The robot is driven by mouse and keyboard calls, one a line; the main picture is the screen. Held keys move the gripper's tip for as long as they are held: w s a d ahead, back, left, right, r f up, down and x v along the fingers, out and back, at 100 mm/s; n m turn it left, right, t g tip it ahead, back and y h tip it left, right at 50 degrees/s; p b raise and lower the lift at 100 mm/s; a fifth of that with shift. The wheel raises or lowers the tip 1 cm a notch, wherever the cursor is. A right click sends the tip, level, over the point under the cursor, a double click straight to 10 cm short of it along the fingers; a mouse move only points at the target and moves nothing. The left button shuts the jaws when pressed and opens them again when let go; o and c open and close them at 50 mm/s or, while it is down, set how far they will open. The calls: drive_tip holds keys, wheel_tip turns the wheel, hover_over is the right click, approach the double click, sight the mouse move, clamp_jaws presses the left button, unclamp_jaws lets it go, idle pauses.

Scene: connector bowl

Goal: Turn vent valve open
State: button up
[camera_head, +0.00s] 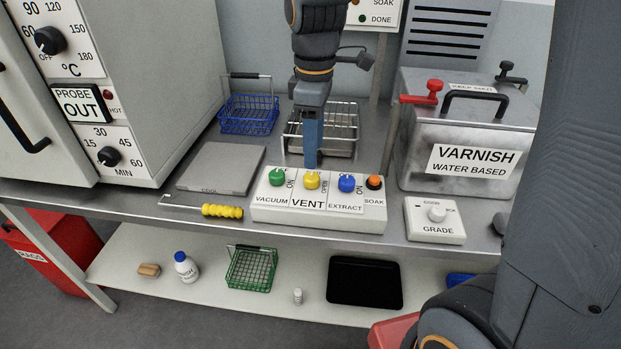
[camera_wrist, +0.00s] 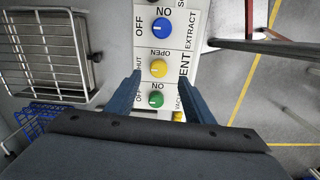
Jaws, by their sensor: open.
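The vent valve is a yellow knob (camera_head: 312,180) on a white control panel (camera_head: 318,215), in the section marked VENT. It stands between a green VACUUM knob (camera_head: 277,176) and a blue EXTRACT knob (camera_head: 346,183). My gripper (camera_head: 311,164) points down just above and behind the yellow knob. In the wrist view the yellow knob (camera_wrist: 158,68) lies between the two open blue fingertips (camera_wrist: 160,77), with no clear contact. OPEN and SHUT labels show beside it. Which way the knob points is too small to tell.
An orange SOAK button (camera_head: 374,182) is at the panel's right end. A wire rack (camera_head: 345,140) stands behind the panel, a flat COOL plate (camera_head: 221,168) to its left. A GRADE box (camera_head: 434,221) and VARNISH tank (camera_head: 420,172) are at right. A yellow-handled tool (camera_head: 222,211) lies left.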

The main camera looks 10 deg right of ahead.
sight(311, 176)
drive_tip(key=shift+w+a+n, duration=0.2)
drive_tip(key=shift+w+n, duration=0.05)
drive_tip(key=shift+n, duration=0.15)
drive_tip(key=shift+f, duration=0.2)
wheel_tip(311, 176, down, 7)
drive_tip(key=shift+f+p, duration=0.15)
drive_tip(key=shift+p, duration=0.15)
drive_tip(key=c, duration=1.1)
drive_tip(key=shift+o, duration=0.3)
